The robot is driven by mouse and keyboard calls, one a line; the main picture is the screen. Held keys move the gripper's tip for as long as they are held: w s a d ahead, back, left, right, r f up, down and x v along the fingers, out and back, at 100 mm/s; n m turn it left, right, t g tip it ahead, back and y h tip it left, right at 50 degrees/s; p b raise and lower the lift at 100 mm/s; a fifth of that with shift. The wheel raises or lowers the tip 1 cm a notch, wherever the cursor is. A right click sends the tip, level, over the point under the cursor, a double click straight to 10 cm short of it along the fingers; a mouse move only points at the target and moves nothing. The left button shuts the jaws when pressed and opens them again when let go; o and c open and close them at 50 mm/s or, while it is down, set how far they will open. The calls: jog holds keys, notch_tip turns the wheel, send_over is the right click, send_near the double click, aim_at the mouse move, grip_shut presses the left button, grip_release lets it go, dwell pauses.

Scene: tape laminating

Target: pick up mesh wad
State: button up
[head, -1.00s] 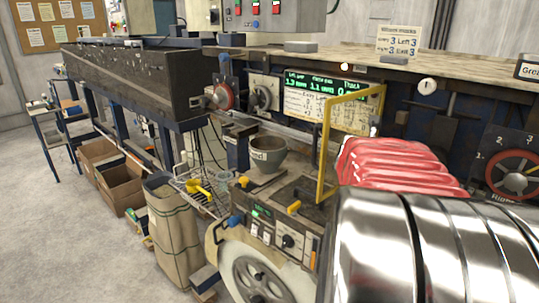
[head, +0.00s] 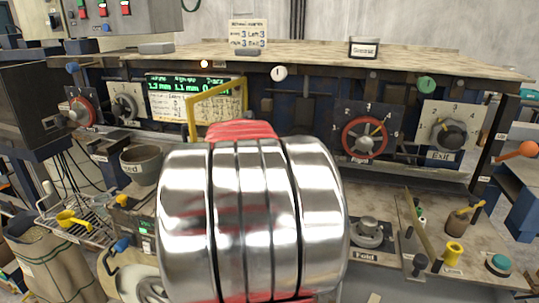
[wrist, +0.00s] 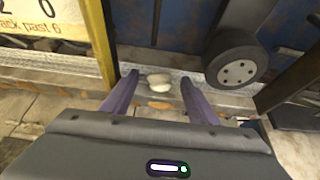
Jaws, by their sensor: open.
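A small pale, whitish wad (wrist: 158,83), which looks like the mesh wad, lies on a grey metal strip in the wrist view. My gripper (wrist: 160,75) is open, with its two purple fingers on the left and right of the wad in the picture. The fingers appear apart from it, and I cannot tell how far above or short of it they are. Orange-brown patches lie just below the wad. In the head view my shiny arm hides the gripper, and I cannot make out the wad there.
A yellow frame (head: 191,118) stands near the work spot, and its upright (wrist: 101,50) shows left of the fingers. A dark wheel (wrist: 236,65) on an arm hangs to the right. A grey cup (head: 141,165) stands left of my arm. A red handwheel (head: 364,138) is further right.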

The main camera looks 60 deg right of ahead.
jog(key=shift+w+d+f, duration=0.1)
jog(key=shift+d+f, duration=0.15)
jog(key=shift+d, duration=0.2)
jog(key=shift+c, duration=0.6)
jog(key=c, duration=1)
jog(key=shift+r, duration=0.15)
jog(key=shift+r, duration=1.7)
jog(key=s+a, duration=0.1)
jog(key=a, duration=0.5)
jog(key=s+a, duration=0.1)
jog(key=a, duration=1.1)
jog(key=shift+s+f, duration=0.1)
jog(key=shift+s, duration=0.3)
jog(key=shift+d, duration=0.1)
